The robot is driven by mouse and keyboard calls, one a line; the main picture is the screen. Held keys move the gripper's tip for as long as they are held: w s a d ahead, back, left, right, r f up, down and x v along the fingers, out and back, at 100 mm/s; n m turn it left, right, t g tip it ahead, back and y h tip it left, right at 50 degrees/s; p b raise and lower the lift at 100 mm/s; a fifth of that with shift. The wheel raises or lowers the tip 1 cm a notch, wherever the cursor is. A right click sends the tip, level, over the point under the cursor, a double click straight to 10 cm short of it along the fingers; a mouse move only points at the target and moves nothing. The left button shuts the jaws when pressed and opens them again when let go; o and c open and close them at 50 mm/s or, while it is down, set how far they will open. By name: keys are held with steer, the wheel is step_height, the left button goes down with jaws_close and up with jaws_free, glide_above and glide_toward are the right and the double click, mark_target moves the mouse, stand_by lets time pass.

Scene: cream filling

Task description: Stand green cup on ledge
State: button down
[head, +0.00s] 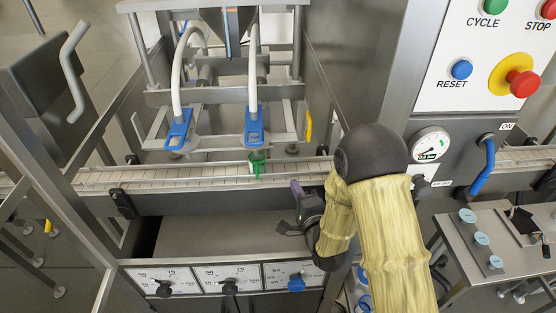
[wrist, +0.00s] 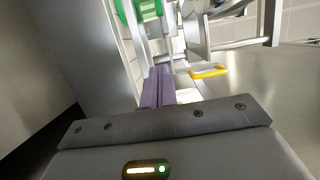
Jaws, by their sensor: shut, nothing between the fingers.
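The green cup (head: 257,161) is on the conveyor (head: 180,176) at the back, below the right blue nozzle (head: 254,124). It looks upright, but it is small and partly behind the conveyor's front rail. Green also shows at the top of the wrist view (wrist: 140,9), cut by the edge. My gripper (head: 297,188) is in front of the conveyor, to the right of the cup and apart from it. Its purple fingers (wrist: 157,88) are together with nothing between them. A flat grey ledge (head: 215,235) lies below the conveyor and looks bare.
A left blue nozzle (head: 178,130) hangs above the conveyor. A yellow handle (head: 308,125) stands right of the nozzles and shows in the wrist view (wrist: 208,72). A panel with knobs (head: 228,278) fronts the ledge. A side table (head: 490,240) with light-blue discs stands at right.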

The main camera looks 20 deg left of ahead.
mark_target(285, 173)
steer(key=p+x, duration=0.3)
steer(key=x, duration=0.6)
steer(key=shift+w+r, duration=0.1)
steer(key=a, duration=0.1)
steer(key=s+a+p, duration=0.1)
steer(key=shift+s+a, duration=0.1)
steer(key=shift+a, duration=0.3)
steer(key=shift+s+a, duration=0.15)
steer(key=shift+a, duration=0.2)
steer(key=shift+h, duration=0.3)
